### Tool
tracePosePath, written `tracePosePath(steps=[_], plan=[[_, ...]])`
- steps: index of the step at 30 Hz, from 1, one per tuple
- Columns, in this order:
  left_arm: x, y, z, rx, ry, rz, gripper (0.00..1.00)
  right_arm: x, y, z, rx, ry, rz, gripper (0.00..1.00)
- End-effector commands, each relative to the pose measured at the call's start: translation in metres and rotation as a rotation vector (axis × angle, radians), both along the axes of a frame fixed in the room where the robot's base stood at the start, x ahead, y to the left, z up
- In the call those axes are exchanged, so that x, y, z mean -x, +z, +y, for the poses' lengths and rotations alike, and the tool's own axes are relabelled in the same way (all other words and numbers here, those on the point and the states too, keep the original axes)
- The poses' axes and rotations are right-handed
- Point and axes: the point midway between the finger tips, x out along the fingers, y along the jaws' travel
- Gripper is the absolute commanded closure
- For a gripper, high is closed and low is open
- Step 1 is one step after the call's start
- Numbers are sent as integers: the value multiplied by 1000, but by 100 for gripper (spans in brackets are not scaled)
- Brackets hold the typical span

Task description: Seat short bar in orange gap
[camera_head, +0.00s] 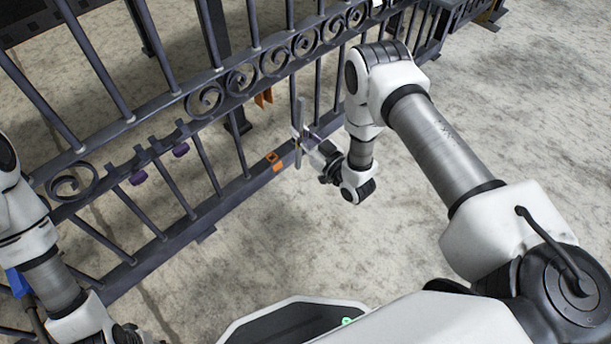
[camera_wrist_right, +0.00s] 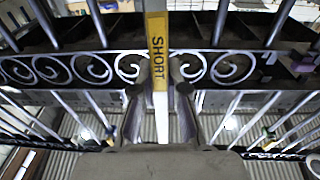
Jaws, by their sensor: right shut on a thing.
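The short bar (camera_wrist_right: 157,55) has a yellow face marked SHORT and stands upright in the right wrist view. It also shows as a thin grey upright bar in the head view (camera_head: 299,118). My right gripper (camera_wrist_right: 159,112) is shut on its lower part; in the head view the gripper (camera_head: 310,142) is at the fence. The orange gap shows as orange marks on the lower rail (camera_head: 274,161) and orange tabs at the scroll rail (camera_head: 264,97). The bar is to the right of both; its contact with the rails is unclear. My left gripper is mostly cut off at the bottom left.
The dark metal gate (camera_head: 215,160) with scrolls and upright bars runs diagonally across the head view. A blue thing (camera_head: 17,282) is partly hidden by my left arm. The concrete floor to the right is clear.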

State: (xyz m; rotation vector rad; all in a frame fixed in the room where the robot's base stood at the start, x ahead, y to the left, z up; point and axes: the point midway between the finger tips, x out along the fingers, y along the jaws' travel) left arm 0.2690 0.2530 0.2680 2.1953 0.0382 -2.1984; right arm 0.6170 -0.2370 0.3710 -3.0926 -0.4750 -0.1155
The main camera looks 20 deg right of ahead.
Motion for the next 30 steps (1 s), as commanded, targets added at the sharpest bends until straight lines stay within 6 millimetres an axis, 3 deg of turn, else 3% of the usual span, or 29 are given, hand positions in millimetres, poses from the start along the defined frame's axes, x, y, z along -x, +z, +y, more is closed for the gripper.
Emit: tracePosePath(steps=[1, 3, 6, 14, 30], plan=[[0, -39, 0, 0, 0, 0, 60, 1, -43, -5, -1, 10, -7, 100], [0, -55, 0, 0, 0, -1, 60, 3, -62, -9, -3, 27, -10, 100], [0, -65, 0, 0, 0, -1, 60, 5, -76, -13, -5, 42, -15, 100], [-1, -68, 0, 0, 1, -3, 60, -1, -77, -11, -5, 50, -17, 100], [-2, -96, 1, -1, 7, -6, 60, -41, -80, 4, -6, 50, -17, 100]])
